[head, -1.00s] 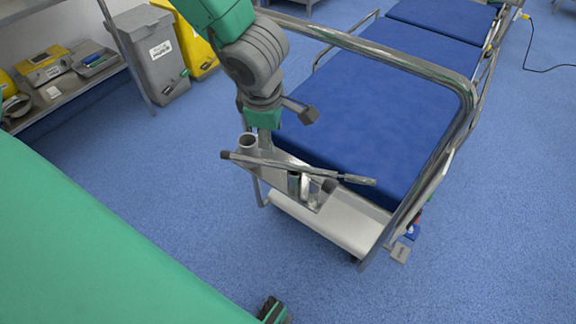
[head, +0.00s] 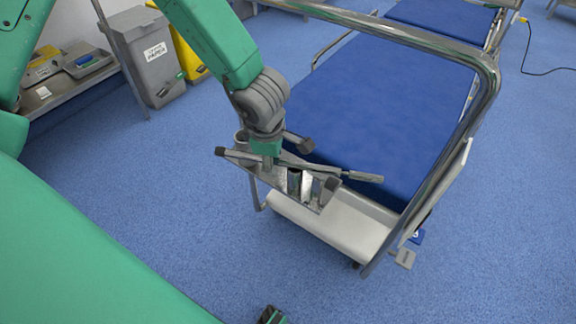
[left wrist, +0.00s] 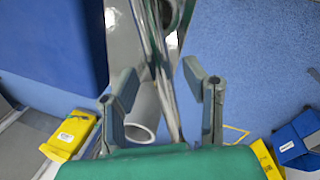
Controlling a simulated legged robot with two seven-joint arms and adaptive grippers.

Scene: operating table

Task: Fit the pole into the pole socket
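A bent metal bed rail (head: 440,45) arches beside and above the blue mattress (head: 385,110). A pale bed base (head: 335,230) lies below the bracket. A grey bin (head: 145,55) and a shelf (head: 70,95) stand at left.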

